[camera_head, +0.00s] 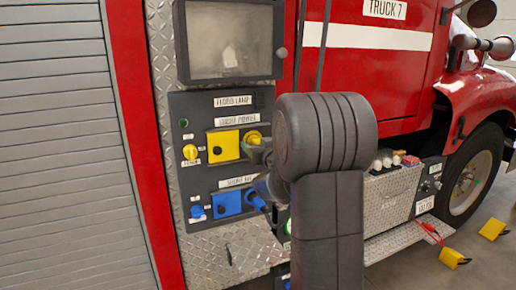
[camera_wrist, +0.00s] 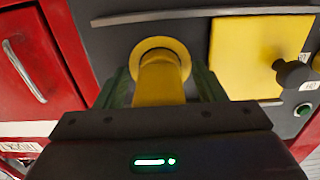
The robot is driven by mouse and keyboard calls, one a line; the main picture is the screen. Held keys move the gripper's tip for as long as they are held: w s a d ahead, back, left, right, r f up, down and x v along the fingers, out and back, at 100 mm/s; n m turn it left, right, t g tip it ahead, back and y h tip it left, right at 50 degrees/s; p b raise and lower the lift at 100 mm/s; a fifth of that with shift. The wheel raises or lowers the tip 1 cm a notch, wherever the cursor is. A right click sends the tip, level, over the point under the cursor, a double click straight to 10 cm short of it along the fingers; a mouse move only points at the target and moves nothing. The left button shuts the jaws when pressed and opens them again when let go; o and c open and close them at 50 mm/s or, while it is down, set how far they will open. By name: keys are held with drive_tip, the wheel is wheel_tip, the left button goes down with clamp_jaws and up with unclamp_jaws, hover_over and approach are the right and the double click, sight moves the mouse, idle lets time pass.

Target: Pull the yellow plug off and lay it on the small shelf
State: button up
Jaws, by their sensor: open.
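The yellow plug (camera_head: 252,136) sits in its socket on the dark panel, at the right of a yellow square cover (camera_head: 223,146). In the wrist view the yellow plug (camera_wrist: 160,82) points toward me from its round yellow collar. My gripper (camera_wrist: 161,90) is open, with one finger on each side of the plug. Whether the fingers touch it, I cannot tell. In the head view my gripper (camera_head: 259,152) is at the plug, partly hidden by my arm.
A blue plug (camera_head: 256,203) and blue cover (camera_head: 228,203) are just below. A framed glass window (camera_head: 229,42) is above the panel. A lower tread-plate step (camera_head: 400,239) juts out at the right. Yellow chocks (camera_head: 453,258) lie on the floor by the wheel.

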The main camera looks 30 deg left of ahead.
idle(0.7)
drive_tip(key=c, duration=1.3)
drive_tip(key=shift+b+v, duration=0.9)
drive_tip(key=shift+v, duration=2.1)
